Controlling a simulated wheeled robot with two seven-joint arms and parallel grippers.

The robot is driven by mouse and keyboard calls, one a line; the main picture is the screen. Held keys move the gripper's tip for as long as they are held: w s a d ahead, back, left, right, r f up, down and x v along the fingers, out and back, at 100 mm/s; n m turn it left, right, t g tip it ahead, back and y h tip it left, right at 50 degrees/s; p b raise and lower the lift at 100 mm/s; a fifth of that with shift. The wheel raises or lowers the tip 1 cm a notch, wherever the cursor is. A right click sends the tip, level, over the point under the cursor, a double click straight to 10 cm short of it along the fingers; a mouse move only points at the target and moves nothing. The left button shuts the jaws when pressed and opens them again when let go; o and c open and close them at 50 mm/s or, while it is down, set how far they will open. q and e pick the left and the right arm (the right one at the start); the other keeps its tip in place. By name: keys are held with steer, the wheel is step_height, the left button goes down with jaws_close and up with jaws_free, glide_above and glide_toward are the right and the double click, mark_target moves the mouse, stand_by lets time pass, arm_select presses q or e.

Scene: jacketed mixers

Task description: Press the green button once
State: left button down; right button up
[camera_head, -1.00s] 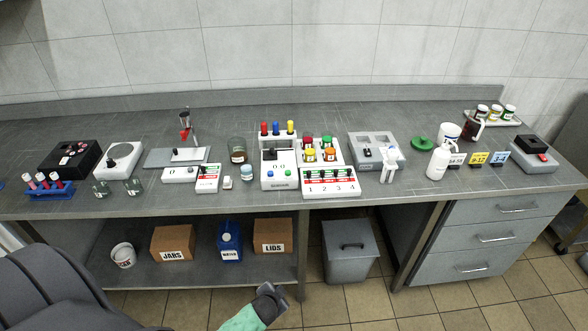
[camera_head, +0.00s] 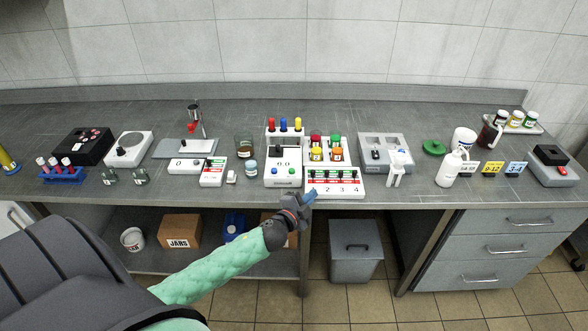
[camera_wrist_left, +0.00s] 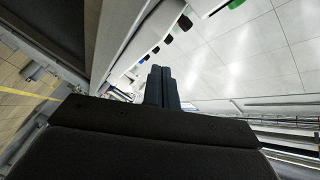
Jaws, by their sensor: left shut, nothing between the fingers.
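A white mixer unit (camera_head: 283,178) stands on the bench with red, blue and yellow topped pieces along its top. Its front face carries two small buttons; the right one, the green button (camera_head: 291,171), is small and its colour is hard to tell from the left, blue one (camera_head: 275,171). My left gripper (camera_head: 312,194) is just in front of the bench edge, below and right of this unit, apart from the buttons. Its fingers (camera_wrist_left: 162,86) are shut and empty in the left wrist view. My right gripper is not in view.
A white panel numbered 1 to 4 (camera_head: 335,190) lies right behind my left gripper, with several coloured-lid jars (camera_head: 317,155) behind it. Boxes (camera_head: 180,231) and a grey bin (camera_head: 355,250) are below the bench.

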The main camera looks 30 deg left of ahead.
arm_select(q)
steer(key=w+r+m+g+h, duration=0.45)
steer(key=r+m+h, duration=0.65)
steer(key=m, duration=0.5)
steer(key=a+r+m+g+y, duration=0.3)
steer(key=a+m+g+y, duration=0.2)
steer(key=a, duration=0.6)
steer(key=shift+w+a+m+g+p, duration=0.4)
steer(key=shift+m+g, duration=0.45)
steer(key=shift+m, duration=0.35)
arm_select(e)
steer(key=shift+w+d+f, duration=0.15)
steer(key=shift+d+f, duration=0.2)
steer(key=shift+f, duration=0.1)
